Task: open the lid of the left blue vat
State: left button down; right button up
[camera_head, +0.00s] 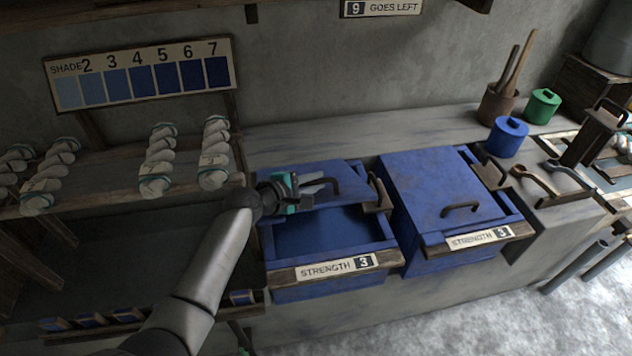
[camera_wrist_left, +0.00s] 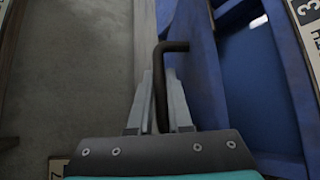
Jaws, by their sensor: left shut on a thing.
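The left blue vat (camera_head: 285,276) has a "STRENGTH 3" label on its front. Its blue lid (camera_head: 295,171) is pushed toward the back, and the front part of the vat shows open with dark blue inside. My left gripper (camera_head: 326,185) is over the vat, with its fingers at the lid's dark bar handle. In the left wrist view the fingers (camera_wrist_left: 160,105) are shut on the lid handle (camera_wrist_left: 172,47). My right gripper is in neither view.
The right blue vat (camera_head: 440,250) stands beside it with its lid (camera_head: 440,190) closed. A shelf of yarn skeins (camera_head: 160,160) is at the left. A blue canister (camera_head: 507,137) and a green canister (camera_head: 543,106) stand at the back right.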

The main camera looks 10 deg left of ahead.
pick_arm(q)
jog(key=w+r+p, duration=0.1)
jog(key=r+p, duration=0.1)
jog(key=shift+w+a+r+g, duration=0.35)
jog(key=shift+w+g, duration=0.05)
jog(key=shift+w+a+r+n+g+p, duration=0.2)
jog(key=shift+w+r+n+g+p, duration=0.25)
jog(key=shift+w+r+p, duration=0.3)
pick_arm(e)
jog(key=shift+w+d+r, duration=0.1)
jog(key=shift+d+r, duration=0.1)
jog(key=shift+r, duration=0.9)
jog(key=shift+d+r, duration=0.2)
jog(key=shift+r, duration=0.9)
pick_arm(q)
jog(key=shift+s+f, duration=0.1)
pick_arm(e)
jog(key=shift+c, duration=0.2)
